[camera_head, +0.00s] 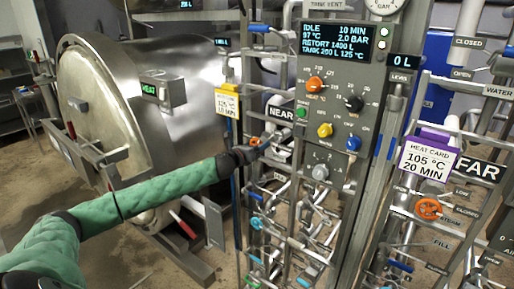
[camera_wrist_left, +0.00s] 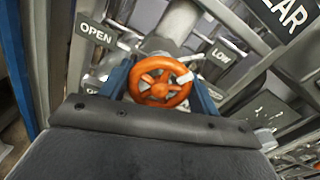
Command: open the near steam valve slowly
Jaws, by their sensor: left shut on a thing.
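The near steam valve is an orange handwheel (camera_wrist_left: 160,82) in the left wrist view, with an OPEN label (camera_wrist_left: 97,33) to its left and a LOW label (camera_wrist_left: 221,54) to its right. In the head view only a bit of the orange wheel (camera_head: 255,142) shows beside my left gripper (camera_head: 262,148), under the NEAR sign (camera_head: 281,113). The blue fingers of my left gripper (camera_wrist_left: 161,88) stand on both sides of the wheel and are shut on it. My right gripper is not in view.
A control panel (camera_head: 337,110) with knobs and a lit display stands right of the wheel. A large steel retort (camera_head: 150,90) is at the left. Pipes crowd below. Another orange wheel (camera_head: 428,209) is on the FAR side, below a purple heat card (camera_head: 428,158).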

